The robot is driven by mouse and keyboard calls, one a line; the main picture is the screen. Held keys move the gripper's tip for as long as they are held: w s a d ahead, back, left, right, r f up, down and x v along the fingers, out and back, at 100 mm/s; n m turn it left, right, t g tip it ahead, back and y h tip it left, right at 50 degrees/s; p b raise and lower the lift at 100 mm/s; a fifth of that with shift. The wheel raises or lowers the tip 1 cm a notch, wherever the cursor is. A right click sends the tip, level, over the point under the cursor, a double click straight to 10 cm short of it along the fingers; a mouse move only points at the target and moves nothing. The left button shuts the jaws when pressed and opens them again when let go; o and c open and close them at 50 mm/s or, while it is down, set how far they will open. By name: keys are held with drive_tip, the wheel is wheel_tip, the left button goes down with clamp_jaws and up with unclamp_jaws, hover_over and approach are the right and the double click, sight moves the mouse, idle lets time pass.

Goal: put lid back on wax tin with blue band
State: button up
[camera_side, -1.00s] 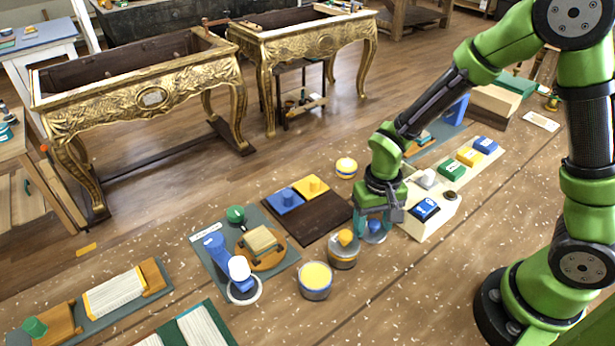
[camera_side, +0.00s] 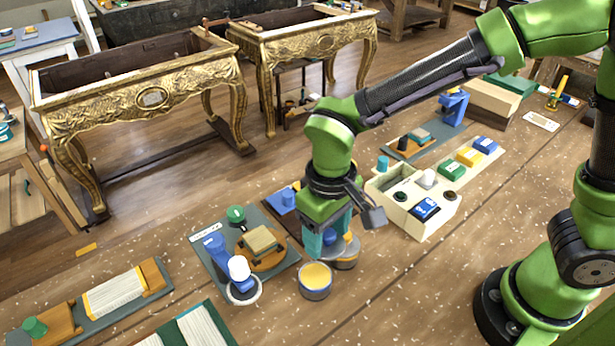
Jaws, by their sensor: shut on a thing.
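My gripper (camera_side: 329,239) points down and is shut on a grey lid (camera_side: 321,254) with a blue knob (camera_side: 330,238). In the side view the lid is just up and right of an open tin (camera_side: 315,282) that shows yellow wax and a bluish band low on its wall. The lid appears level and apart from this tin. A second tin (camera_side: 346,262) with a grey top and a yellow knob (camera_side: 349,238) stands close beside, partly hidden by my gripper and the lid.
A board (camera_side: 208,248) with a blue tool, a white knob and a wooden disc lies left of the tins. A white box (camera_side: 420,229) with coloured blocks stands to the right. A dark board behind my gripper is mostly hidden. Bare table lies in front of the tins.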

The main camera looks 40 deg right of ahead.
sight(315, 275)
drive_tip(key=a+n, duration=0.1)
drive_tip(key=a, duration=0.1)
drive_tip(key=shift+s+a+n, duration=0.2)
drive_tip(key=shift+a+n, duration=0.2)
drive_tip(key=shift+f, duration=2.8)
drive_tip(key=shift+f, duration=0.15)
drive_tip(key=o, duration=1.3)
drive_tip(key=shift+r, duration=3.55)
